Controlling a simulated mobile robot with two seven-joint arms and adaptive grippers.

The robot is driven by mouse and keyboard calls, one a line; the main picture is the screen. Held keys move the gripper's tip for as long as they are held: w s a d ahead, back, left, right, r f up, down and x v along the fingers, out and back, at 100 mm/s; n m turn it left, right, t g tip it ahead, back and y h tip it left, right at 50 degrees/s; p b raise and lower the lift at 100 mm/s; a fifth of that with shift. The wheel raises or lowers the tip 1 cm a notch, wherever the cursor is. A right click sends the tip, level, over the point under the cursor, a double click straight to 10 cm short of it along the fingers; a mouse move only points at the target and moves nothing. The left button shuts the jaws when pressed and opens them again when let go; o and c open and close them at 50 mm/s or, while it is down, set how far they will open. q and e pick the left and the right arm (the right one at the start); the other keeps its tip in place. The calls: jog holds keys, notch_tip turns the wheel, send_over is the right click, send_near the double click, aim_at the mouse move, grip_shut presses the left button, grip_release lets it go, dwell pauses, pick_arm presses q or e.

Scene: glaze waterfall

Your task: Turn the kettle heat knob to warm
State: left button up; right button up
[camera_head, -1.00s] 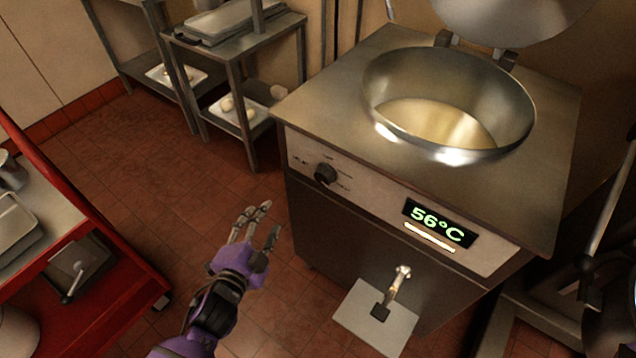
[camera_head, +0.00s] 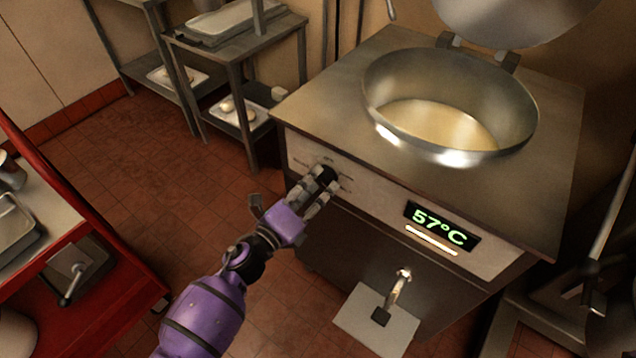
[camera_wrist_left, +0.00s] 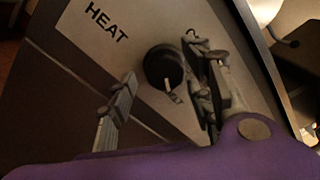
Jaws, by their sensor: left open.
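The kettle (camera_head: 400,280) is a steel unit with a round open bowl holding pale liquid. Its front panel carries a black heat knob (camera_head: 326,174) at the left and a green display (camera_head: 441,226) reading 57°C. In the left wrist view the knob (camera_wrist_left: 163,68) sits beside the printed word HEAT, with a light pointer mark toward its lower right. My left gripper (camera_head: 318,192) is open at the knob, its fingers on either side of it and partly hiding it in the head view. Contact cannot be told. My right gripper is not in view.
A drain tap (camera_head: 402,278) sticks out from the kettle's lower front above a grey plate (camera_head: 360,318). A red cart (camera_head: 100,305) stands at the left. Steel shelves (camera_head: 235,60) with trays stand behind. The tiled floor between is clear.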

pick_arm(q)
jog(key=shift+w+d, duration=0.4)
jog(key=shift+w, duration=0.05)
jog(key=c, duration=1)
jog(key=shift+f, duration=0.1)
